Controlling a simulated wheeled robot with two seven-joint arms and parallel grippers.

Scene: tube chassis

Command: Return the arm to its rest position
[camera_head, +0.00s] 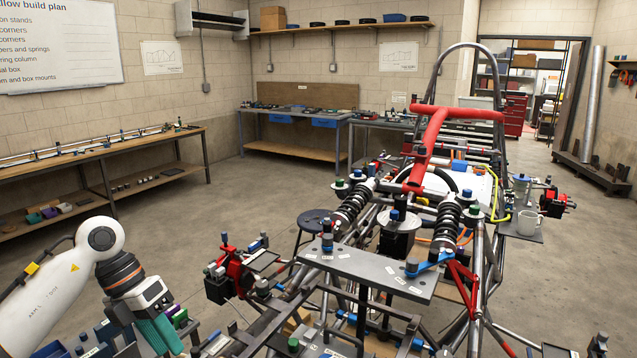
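My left arm (52,279) comes in from the lower left, white with an orange-and-black wrist. Its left gripper (161,336) has teal fingers pointing down at the bottom edge, over the blue bins and left of the tube chassis. The fingers look close together, but their tips and any gap are not clear. I see nothing held between them. My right arm and gripper are not in view.
The tube chassis (478,318) with a red steering column (427,145) and a grey plate (365,268) fills the centre and right. Blue bins (92,345) stand at the lower left. A round stool (313,218) stands behind. Open floor lies between the chassis and the left bench (95,152).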

